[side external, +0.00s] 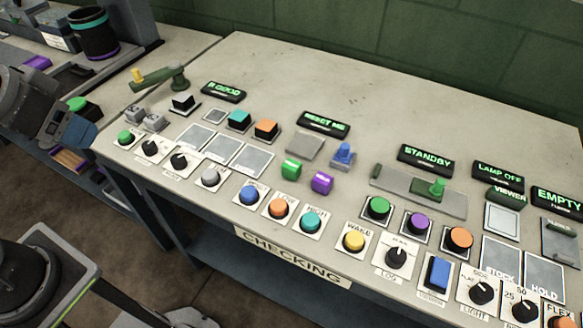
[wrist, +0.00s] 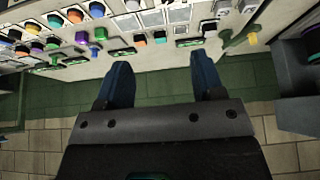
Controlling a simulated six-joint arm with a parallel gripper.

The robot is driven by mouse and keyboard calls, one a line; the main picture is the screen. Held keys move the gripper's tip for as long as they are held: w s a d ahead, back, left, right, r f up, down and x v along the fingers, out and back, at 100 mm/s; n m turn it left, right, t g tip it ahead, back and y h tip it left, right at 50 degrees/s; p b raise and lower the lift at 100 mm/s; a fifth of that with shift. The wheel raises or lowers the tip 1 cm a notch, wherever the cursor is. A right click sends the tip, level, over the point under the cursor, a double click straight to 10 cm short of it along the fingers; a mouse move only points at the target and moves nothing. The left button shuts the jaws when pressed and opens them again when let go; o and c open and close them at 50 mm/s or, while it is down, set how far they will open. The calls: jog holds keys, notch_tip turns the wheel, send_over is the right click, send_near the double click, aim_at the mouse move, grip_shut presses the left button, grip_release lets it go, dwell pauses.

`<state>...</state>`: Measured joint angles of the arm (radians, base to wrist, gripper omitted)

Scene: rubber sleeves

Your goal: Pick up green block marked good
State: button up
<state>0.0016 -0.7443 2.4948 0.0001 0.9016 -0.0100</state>
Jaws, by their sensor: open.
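A small green block (side external: 291,169) stands on the sloping console, left of a purple block (side external: 321,183); any marking on it is too small to read. It also shows small in the upper left of the wrist view (wrist: 100,33). My gripper (wrist: 160,60) is open and empty, with its two blue fingers apart and pointing toward the console. In the side view, part of my gripper shows at the far left, beyond the console's left end and well away from the block.
A blue lever (side external: 344,154) stands close behind the purple block. Coloured buttons and knobs fill the front rows. A lit display reading GOOD (side external: 224,92) and a green lever (side external: 178,79) stand at the back left. The console's back surface (side external: 390,95) is largely clear.

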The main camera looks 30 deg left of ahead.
jog(key=w+d+r+n+g, duration=0.25)
jog(key=w+d+n, duration=0.3)
jog(key=w, duration=0.45)
jog(key=n+g, duration=0.3)
jog(key=n, duration=0.9)
send_over(292, 164)
jog(key=shift+m, duration=0.25)
jog(key=f, duration=1.9)
jog(key=shift+s+a+f, duration=0.2)
jog(key=shift+a+f, duration=0.05)
jog(key=shift+a, duration=0.1)
jog(key=shift+w+d+f, duration=0.1)
jog(key=shift+d+f, duration=0.1)
jog(key=shift+f, duration=1.35)
jog(key=shift+w+d+f, duration=0.1)
jog(key=shift+d+f, duration=0.05)
jog(key=shift+f, duration=1.4)
jog(key=c, duration=1)
